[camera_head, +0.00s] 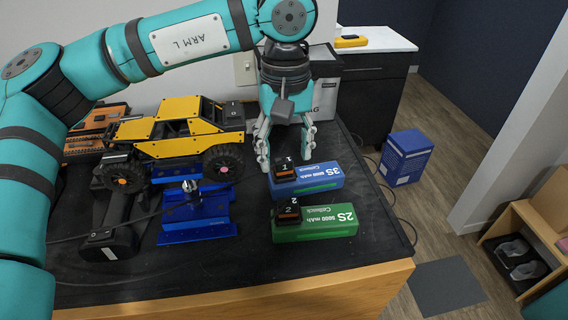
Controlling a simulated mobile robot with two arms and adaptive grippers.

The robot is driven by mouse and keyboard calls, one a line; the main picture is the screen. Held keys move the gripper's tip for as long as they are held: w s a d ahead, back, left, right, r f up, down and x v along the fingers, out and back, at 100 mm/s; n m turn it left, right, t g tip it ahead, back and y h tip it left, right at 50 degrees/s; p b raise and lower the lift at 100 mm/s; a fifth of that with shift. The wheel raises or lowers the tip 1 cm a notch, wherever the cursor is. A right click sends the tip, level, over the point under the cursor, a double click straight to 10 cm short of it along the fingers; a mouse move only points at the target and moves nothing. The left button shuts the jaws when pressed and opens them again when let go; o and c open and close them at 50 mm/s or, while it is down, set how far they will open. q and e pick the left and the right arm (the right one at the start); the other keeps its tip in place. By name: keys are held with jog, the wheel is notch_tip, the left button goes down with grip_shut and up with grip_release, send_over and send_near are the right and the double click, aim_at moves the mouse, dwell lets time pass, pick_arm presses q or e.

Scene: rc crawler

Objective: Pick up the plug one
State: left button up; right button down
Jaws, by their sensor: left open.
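A small black plug marked 1 (284,166) sits on top of the left end of the blue 3S battery box (318,180). A similar plug marked 2 (288,211) sits on the left end of the green 2S battery box (330,222), nearer the front. My left gripper (285,163) points down from above, with its fingers apart on both sides of plug one. It is open and holds nothing. Whether the fingertips touch the box cannot be told. My right gripper is not in the view.
A yellow crawler (180,130) rests on a blue stand (200,222) to the left. A black tool (112,232) lies beside it. A grey case (326,80) stands behind the gripper. The black table mat (375,235) is clear right of the boxes.

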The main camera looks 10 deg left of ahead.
aim_at(284, 161)
pick_arm(q)
notch_tip(284, 161, down, 3)
jog(key=shift+a+f+p, duration=0.1)
jog(key=shift+f+p, duration=0.05)
jog(key=shift+p, duration=0.15)
jog(key=shift+c, duration=0.3)
jog(key=c, duration=0.9)
jog(key=shift+w, duration=0.1)
